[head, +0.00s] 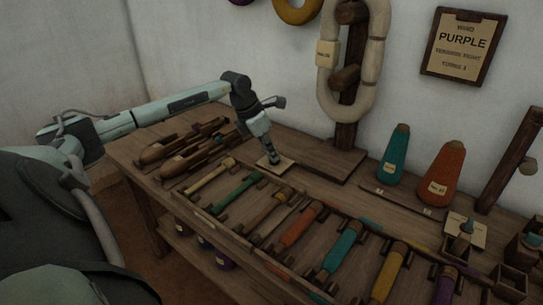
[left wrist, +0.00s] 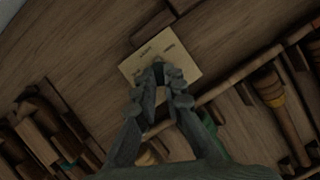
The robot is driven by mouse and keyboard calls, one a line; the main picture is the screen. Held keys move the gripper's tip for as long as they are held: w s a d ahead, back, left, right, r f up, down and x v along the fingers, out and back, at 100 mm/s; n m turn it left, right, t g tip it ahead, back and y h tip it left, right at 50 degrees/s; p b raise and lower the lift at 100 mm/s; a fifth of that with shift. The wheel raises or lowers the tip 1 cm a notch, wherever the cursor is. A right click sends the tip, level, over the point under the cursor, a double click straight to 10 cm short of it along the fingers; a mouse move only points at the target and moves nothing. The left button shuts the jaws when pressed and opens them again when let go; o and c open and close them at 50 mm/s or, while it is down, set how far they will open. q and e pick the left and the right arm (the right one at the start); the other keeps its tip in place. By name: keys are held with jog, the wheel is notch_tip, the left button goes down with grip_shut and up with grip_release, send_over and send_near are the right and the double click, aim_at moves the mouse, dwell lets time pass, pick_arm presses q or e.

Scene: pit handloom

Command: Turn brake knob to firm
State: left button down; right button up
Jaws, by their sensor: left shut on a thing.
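My left gripper (head: 272,158) points down at a small pale plate (head: 284,166) on the bench, behind the row of coloured bobbins. Its fingers (left wrist: 158,72) are shut at the middle of this plate, on what I take to be the brake knob. The knob is hidden between the fingertips, so I cannot tell where it points. In the left wrist view the plate (left wrist: 186,56) carries small dark words in an arc beyond the fingertips, too small to read surely. My right gripper is not in view.
Wooden shuttles (head: 165,150) lie left of the plate. Coloured bobbins, including a green one (head: 236,192), line the bench front. Teal (head: 393,160) and orange (head: 441,175) cones stand right. A pale yarn hank (head: 326,90) hangs behind on a post.

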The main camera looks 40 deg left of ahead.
pick_arm(q)
jog(key=m, duration=0.1)
jog(key=m+h, duration=0.1)
jog(key=shift+w+a+m, duration=0.15)
jog(key=shift+m, duration=0.25)
jog(key=m+g+h, duration=0.1)
jog(key=m, duration=0.3)
jog(key=shift+w+a+b, duration=0.1)
jog(key=shift+b, duration=0.25)
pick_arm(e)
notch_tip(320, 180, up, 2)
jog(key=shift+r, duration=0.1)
pick_arm(q)
jog(key=shift+m+g, duration=0.3)
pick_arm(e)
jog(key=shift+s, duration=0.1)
pick_arm(q)
jog(key=c, duration=1.6)
grip_release()
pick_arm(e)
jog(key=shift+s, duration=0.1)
